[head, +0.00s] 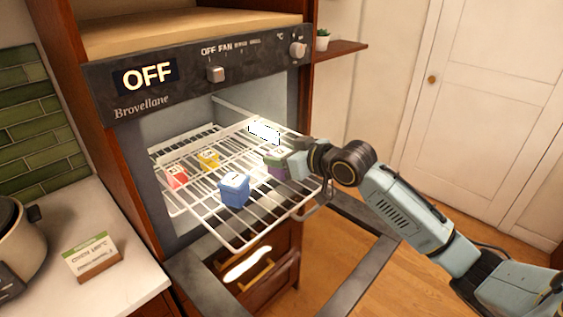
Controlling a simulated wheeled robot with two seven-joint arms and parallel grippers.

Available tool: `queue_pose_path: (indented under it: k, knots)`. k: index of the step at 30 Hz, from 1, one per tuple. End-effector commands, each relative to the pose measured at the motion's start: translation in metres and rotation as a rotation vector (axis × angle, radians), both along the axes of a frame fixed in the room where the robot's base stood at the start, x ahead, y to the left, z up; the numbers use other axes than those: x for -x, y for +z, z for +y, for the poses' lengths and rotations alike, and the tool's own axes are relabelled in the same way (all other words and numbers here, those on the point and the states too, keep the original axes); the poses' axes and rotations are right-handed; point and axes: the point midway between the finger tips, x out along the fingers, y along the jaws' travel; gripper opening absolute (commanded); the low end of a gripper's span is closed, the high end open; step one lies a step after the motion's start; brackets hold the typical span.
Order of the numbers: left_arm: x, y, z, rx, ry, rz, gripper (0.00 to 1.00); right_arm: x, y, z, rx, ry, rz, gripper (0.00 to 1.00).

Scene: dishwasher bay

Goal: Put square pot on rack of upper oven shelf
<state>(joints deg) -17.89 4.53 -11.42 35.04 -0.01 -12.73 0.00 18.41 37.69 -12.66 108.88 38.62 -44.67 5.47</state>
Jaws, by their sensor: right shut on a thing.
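The oven's wire rack (233,240) is slid out over the lowered door. Several small box-shaped pots are on or over it: a blue one (234,190) near the front, a red one (177,177) at left, a yellow one (208,159) behind, and a green-and-purple one (275,168) at right. I cannot tell which of these the task calls the square pot. My right gripper (286,165) is at the right side of the rack, shut on the green-and-purple pot. Its fingertips are partly hidden, and I cannot tell whether that pot touches the rack. My left gripper is not in view.
The oven's control panel (200,85) reads OFF. The open oven door (351,270) lies below the rack. A counter (120,255) at left holds a label card (92,258) and a round cooker (18,240). A small shelf (340,50) juts out at upper right. The floor at right is clear.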

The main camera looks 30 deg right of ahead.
Motion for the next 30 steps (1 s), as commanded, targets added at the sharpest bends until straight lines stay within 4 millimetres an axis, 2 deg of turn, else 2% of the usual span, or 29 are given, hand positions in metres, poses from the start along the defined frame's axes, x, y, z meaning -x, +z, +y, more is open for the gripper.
queue_pose_path:
  k: [3, 6, 15, 16, 20, 30]
  knots:
    - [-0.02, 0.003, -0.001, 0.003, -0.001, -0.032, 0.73, 0.0, -0.018, 0.0, -0.001, -0.001, 0.002, 0.24]
    - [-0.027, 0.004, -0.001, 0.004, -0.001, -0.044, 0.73, 0.0, -0.022, 0.0, 0.0, -0.001, -0.002, 0.24]
    - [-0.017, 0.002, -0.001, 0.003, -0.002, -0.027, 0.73, 0.0, -0.025, 0.0, 0.001, 0.0, -0.001, 0.24]
    - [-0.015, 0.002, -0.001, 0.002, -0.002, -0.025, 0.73, 0.0, -0.025, 0.0, 0.001, 0.0, 0.0, 0.55]
    - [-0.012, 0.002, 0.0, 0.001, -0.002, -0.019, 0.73, 0.0, -0.025, 0.0, 0.001, 0.0, 0.0, 0.72]
    - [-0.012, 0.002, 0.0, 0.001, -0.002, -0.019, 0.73, 0.0, -0.022, 0.0, 0.001, 0.0, -0.001, 0.73]
